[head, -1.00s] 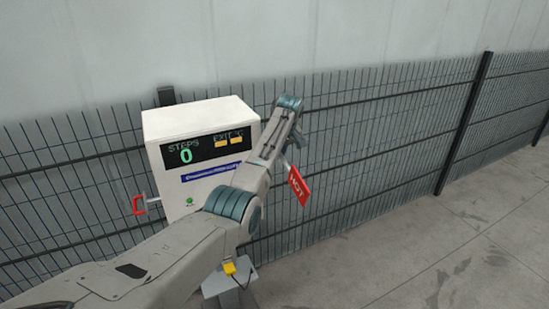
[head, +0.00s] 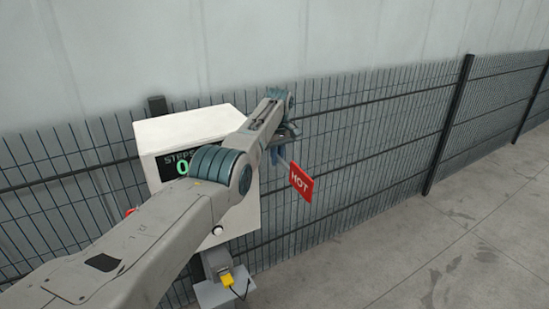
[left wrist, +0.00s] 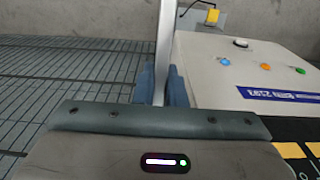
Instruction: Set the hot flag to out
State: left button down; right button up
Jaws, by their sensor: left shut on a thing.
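The red hot flag (head: 301,182), marked HOT, sticks out to the right of the white control box (head: 248,205) in the head view, tilted down to the right. My left gripper (head: 277,152) is shut on the flag's pale bar. In the left wrist view the bar (left wrist: 164,45) runs up between the blue-grey fingers (left wrist: 161,88). The fingertips are partly hidden by the gripper body. My right gripper is in neither view.
My left arm covers much of the box's display. In the left wrist view the box front (left wrist: 240,65) lies right of the fingers, with several coloured buttons. A wire fence (head: 370,140) stands behind; concrete floor (head: 400,255) is clear at right.

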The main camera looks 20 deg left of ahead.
pick_arm(q)
jog(key=shift+s+d+f, duration=0.1)
jog(key=shift+s+f, duration=0.05)
jog(key=shift+f, duration=0.2)
jog(key=c, duration=1.5)
grip_release()
jog(key=shift+r, duration=0.2)
jog(key=shift+r+b, duration=0.35)
jog(key=shift+r, duration=0.2)
notch_tip(320, 180, up, 5)
jog(key=shift+b, duration=1.05)
jog(key=r+p, duration=0.1)
jog(key=r, duration=0.3)
jog(key=shift+d, duration=0.2)
jog(key=shift+s+r+p, duration=0.1)
jog(key=shift+r+p, duration=0.3)
jog(key=shift+p, duration=0.1)
jog(key=shift+f, duration=0.1)
